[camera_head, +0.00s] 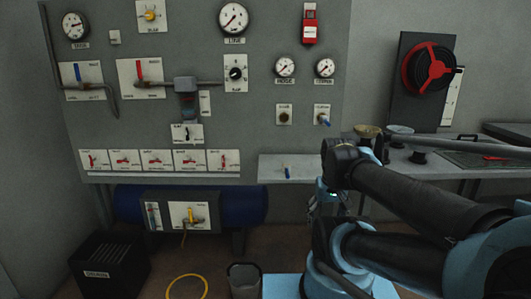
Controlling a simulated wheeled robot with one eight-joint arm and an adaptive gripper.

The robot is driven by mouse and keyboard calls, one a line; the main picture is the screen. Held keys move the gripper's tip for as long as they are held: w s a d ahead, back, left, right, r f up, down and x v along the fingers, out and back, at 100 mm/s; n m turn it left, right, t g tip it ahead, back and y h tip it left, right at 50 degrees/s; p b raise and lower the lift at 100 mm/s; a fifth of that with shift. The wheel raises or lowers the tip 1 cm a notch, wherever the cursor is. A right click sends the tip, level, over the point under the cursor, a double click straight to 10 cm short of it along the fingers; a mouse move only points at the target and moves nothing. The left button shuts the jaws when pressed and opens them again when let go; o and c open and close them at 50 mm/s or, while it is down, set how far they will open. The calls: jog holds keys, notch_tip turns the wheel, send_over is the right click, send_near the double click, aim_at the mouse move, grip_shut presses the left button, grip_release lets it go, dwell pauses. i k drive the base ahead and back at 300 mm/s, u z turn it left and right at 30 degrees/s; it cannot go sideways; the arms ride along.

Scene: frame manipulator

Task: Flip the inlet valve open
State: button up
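A grey panel on the wall carries two lever valves at the upper left. One has a blue upright handle (77,72) on a white plate with a pipe. The other has a red upright handle (138,70) on a white plate, with a pipe running right. Their labels are too small to read, so I cannot tell which is the inlet valve. My arm reaches in from the right, and its end, my gripper (327,194), appears to be below the shelf front, well right of and below both levers. Its fingers are too small and partly hidden to judge.
A row of small red-handled valves (158,160) sits low on the panel. A grey shelf (270,170) juts out right of it. A blue tank (240,205) with a yellow-handled valve (190,216) is below. A black crate (108,266) and bin (244,281) stand on the floor.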

aim_at(76, 69)
jog(key=u, duration=1.65)
jog(key=k, duration=1.3)
jog(key=u, duration=0.5)
jog(key=i, duration=1.25)
jog(key=u, duration=0.35)
